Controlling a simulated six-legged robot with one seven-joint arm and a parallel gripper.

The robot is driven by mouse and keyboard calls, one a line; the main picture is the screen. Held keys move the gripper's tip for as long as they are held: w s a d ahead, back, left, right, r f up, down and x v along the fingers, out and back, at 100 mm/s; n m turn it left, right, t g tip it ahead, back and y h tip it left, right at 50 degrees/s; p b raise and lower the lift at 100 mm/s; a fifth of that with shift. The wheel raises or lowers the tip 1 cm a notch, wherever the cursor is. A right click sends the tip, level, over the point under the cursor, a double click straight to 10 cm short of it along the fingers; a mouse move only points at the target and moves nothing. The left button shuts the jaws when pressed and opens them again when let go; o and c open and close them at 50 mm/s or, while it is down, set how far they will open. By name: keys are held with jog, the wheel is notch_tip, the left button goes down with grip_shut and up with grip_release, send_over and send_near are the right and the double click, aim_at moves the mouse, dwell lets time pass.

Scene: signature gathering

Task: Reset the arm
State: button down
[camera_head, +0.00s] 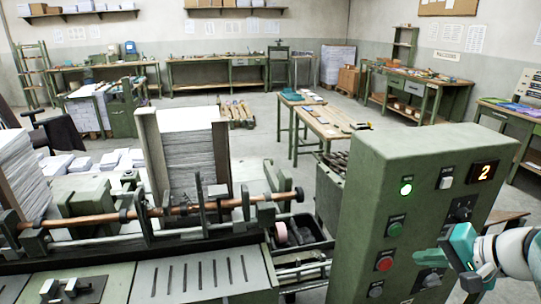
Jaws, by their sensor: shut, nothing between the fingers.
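My gripper (428,257) is at the lower right, on the end of my white arm. Its teal fingers are shut with nothing between them. They point left, in front of the lower part of a green control cabinet (352,225). I cannot tell whether the fingertips touch the panel.
A machine with a copper-coloured roller (180,209) and a tall paper stack (188,150) stands at the left. Behind are a wooden-topped table (325,122) and workbenches (217,70) along the walls. Open floor (262,135) lies between them.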

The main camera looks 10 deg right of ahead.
jog(key=s+a+f+n+g+h, duration=0.1)
jog(key=a+n, duration=0.4)
jog(key=a, duration=0.6)
jog(key=s+a+f+n+g+h, duration=0.1)
jog(key=a+n, duration=0.4)
jog(key=a, duration=0.7)
jog(key=shift+s+f+n+g+h, duration=0.35)
jog(key=shift+g+h, duration=0.25)
jog(key=shift+h, duration=0.5)
